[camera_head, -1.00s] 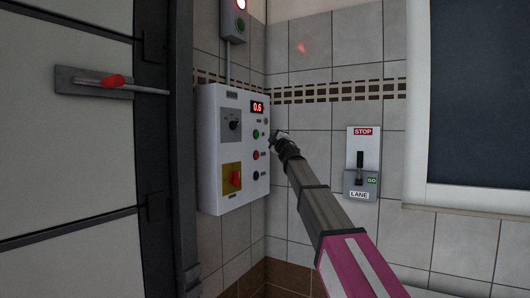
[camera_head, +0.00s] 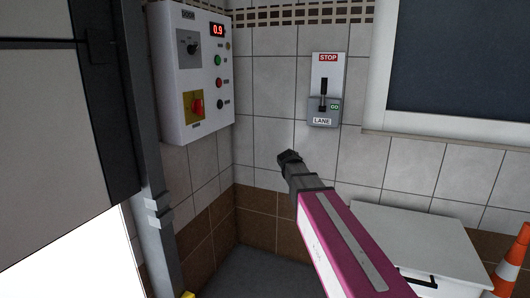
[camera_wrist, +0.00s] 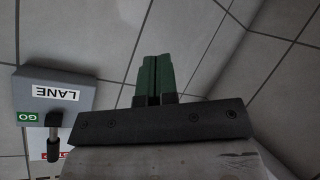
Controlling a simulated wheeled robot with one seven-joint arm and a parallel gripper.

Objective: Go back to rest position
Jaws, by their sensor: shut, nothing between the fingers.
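My gripper (camera_wrist: 154,78) shows in the wrist view with its two green fingers together and nothing between them. In the head view my arm reaches in from the lower right, and its dark end (camera_head: 289,158) is in free air before the tiled wall, right of and below the control panel (camera_head: 187,75). The fingers are too small to make out there. The panel shows a red 0.9 display, several buttons and a red switch on a yellow plate. The lane switch box (camera_head: 325,90) is on the wall above my arm; it also shows upside down in the wrist view (camera_wrist: 48,98).
A grey door (camera_head: 55,130) stands at the left, with bright light below it. A white cabinet (camera_head: 420,235) and an orange cone (camera_head: 513,260) are at the lower right. A dark window (camera_head: 460,55) is at the upper right.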

